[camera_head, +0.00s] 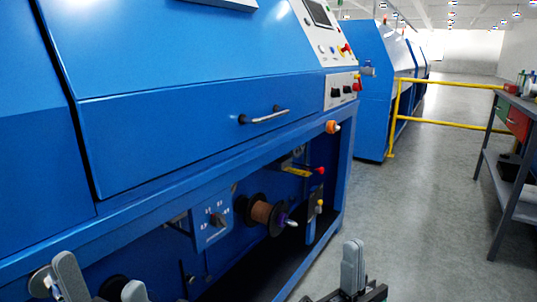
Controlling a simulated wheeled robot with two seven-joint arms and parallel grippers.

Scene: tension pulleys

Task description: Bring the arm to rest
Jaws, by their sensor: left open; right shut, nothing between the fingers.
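My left gripper (102,281) is at the bottom left, in front of the lower part of the blue machine. Its two grey fingers stand apart with nothing between them. My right gripper (352,267) is at the bottom, right of centre, over the grey floor. Its fingers are together and hold nothing. The blue machine (170,120) fills the left and middle of the view. In its open lower bay a copper-brown spool (262,213) with black flanges sits on a shaft. The lower parts of both arms are cut off by the frame edge.
A blue panel with a dial (214,222) hangs left of the spool. A metal handle (268,115) juts from the machine front. A yellow railing (450,120) and a dark workbench (510,130) stand to the right. The floor (430,220) between machine and bench is clear.

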